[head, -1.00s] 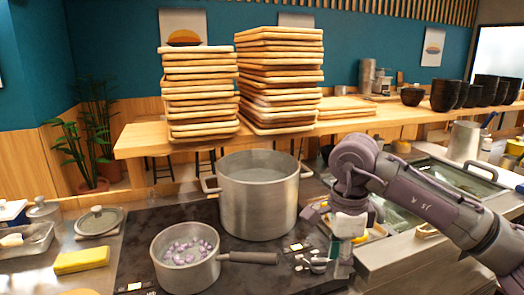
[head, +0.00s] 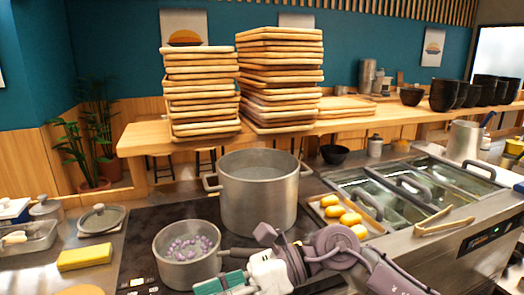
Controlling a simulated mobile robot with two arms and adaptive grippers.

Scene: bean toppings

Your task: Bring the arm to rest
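My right arm comes in from the lower right, and its wrist is bent low at the front of the hob. My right gripper (head: 222,284) is at the bottom edge, in front of the small pot (head: 188,272) and pointing left. Its fingers are partly cut off, so I cannot tell whether they are open or shut. The small pot holds purple-white pieces, and its handle is partly hidden behind my gripper. My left gripper is not in view.
A large steel pot (head: 258,205) stands behind the small pot. A tray with several yellow pieces (head: 350,219) and tongs (head: 440,221) lie to the right. A yellow sponge (head: 84,257) is at left. Stacked wooden trays (head: 280,85) stand on the shelf.

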